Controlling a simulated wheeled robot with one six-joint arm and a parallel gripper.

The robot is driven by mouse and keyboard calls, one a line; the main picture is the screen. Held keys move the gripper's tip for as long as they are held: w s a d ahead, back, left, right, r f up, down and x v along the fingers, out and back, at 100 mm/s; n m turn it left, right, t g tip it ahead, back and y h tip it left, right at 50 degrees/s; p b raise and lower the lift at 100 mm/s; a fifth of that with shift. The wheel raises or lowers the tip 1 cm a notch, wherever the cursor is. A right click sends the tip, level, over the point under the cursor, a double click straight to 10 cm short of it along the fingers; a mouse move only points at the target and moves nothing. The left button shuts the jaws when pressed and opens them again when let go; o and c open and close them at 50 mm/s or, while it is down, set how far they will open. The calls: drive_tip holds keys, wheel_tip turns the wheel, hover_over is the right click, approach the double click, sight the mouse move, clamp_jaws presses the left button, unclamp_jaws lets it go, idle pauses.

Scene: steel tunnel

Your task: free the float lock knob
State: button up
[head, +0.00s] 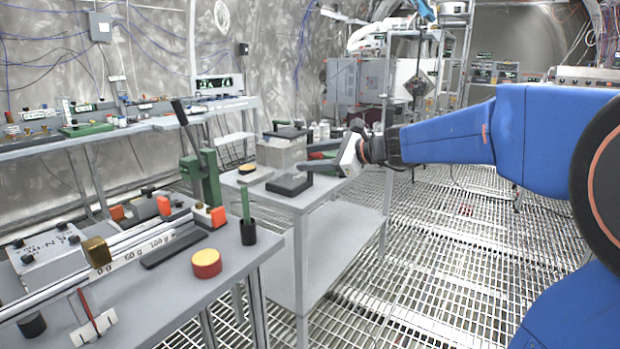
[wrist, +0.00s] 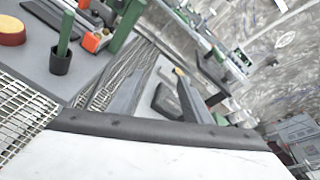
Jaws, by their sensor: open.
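I cannot tell for certain which part is the float lock knob. A round knob-like piece, red with a yellow top (head: 207,263), stands on the near grey bench, and its red side shows in the wrist view (wrist: 10,28). My gripper (head: 325,158) is over the small grey cart, well to the right of that piece. In the wrist view my gripper (wrist: 160,88) shows its dark fingers apart with nothing held between them.
The near bench (head: 225,282) holds a balance beam with a brass weight (head: 97,252), a green lever press (head: 205,170) and a dark cup with a green rod (head: 248,232). Grating floor is open at right.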

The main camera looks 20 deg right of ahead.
drive_tip(key=s+a+f+n+g, duration=0.2)
drive_tip(key=s+f+n, duration=0.1)
drive_tip(key=s, duration=0.3)
drive_tip(key=shift+a+n, duration=0.2)
drive_tip(key=shift+n, duration=0.1)
drive_tip(key=shift+f, duration=0.1)
